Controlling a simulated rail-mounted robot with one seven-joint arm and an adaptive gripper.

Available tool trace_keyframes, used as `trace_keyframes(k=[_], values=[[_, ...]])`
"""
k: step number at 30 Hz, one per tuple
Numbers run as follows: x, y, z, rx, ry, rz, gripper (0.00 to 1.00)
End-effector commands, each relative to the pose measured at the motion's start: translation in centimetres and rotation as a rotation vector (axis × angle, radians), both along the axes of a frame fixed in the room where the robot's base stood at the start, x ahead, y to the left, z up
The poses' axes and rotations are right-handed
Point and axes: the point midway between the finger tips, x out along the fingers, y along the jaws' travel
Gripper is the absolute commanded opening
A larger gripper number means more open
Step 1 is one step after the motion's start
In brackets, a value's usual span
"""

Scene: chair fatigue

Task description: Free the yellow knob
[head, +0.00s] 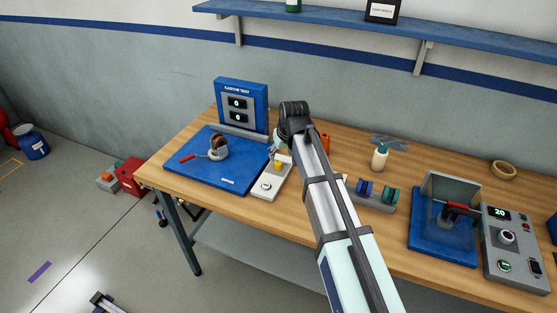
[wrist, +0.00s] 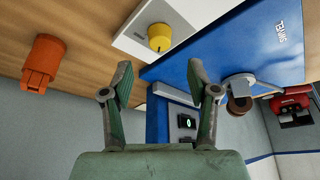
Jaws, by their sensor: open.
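In the head view the knob (head: 277,163) is small, at the back end of the box (head: 262,194) on the bench. My gripper (wrist: 160,66) is open and empty in the wrist view. Its two fingers are spread to either side of the knob in the picture, apart from it. In the head view my gripper (head: 277,144) is largely hidden by the arm, close by the knob.
Left of the box lies the blue caster test plate (head: 195,178) with a caster and red-handled clamp; its display panel (head: 243,104) stands behind. An orange part (wrist: 43,60) is nearby. A bottle (head: 379,158), a holder with spools (head: 375,197) and another test rig (head: 440,235) stand right.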

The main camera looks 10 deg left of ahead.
Motion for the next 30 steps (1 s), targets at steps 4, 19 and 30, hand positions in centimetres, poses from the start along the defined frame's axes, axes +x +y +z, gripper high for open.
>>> trace_keyframes(k=[4,19,30], values=[[0.9,0.6,-2.2,-0.001,0.003,0.0,0.59],[2.4,1.6,-6.8,0.0,0.0,0.0,0.59],[2.4,1.6,-6.9,0.0,0.0,0.0,0.31]])
